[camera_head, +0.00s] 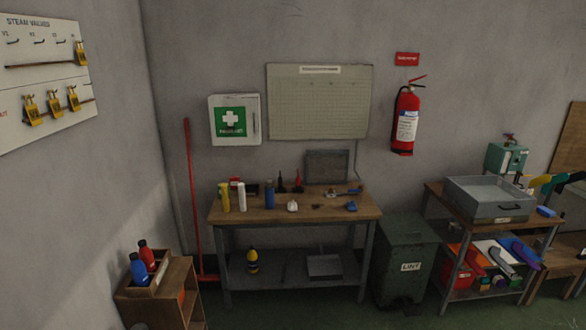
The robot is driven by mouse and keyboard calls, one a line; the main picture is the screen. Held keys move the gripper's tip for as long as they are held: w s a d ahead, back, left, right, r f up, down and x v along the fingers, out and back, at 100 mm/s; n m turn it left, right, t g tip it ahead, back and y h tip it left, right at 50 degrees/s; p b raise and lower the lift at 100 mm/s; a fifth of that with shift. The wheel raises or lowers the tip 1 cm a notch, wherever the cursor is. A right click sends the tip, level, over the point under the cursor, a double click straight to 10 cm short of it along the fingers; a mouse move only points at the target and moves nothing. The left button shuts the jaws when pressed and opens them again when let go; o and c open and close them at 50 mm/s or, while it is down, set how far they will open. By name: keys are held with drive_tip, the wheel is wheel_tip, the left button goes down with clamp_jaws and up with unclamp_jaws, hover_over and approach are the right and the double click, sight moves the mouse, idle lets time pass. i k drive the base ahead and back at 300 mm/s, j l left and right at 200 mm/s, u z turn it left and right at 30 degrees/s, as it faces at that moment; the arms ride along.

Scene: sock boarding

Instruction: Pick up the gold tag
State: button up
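A white board labelled STEAM VALVES (42,80) hangs on the left wall, cut off by the picture's left edge. One gold-yellow tag (80,53) hangs at the right of its upper row. Several similar gold-yellow tags (54,103) hang along its lower rail. The view is too small to tell which is the gold tag meant, or whether these are tags or locks. My gripper is not in view.
A workbench (250,215) with bottles and small tools stands against the back wall. A low wooden cabinet (150,308) holds red and blue bottles at lower left. A lint bin (405,258) and a loaded shelf cart (436,194) stand right. Green floor shows in front.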

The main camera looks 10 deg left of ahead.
sight(82, 57)
drive_tip(key=i+u, duration=0.15)
drive_tip(key=i, duration=0.35)
drive_tip(key=i+l+u, duration=0.2)
drive_tip(key=i, duration=0.35)
drive_tip(key=i+l+u, duration=0.15)
drive_tip(key=i, duration=0.35)
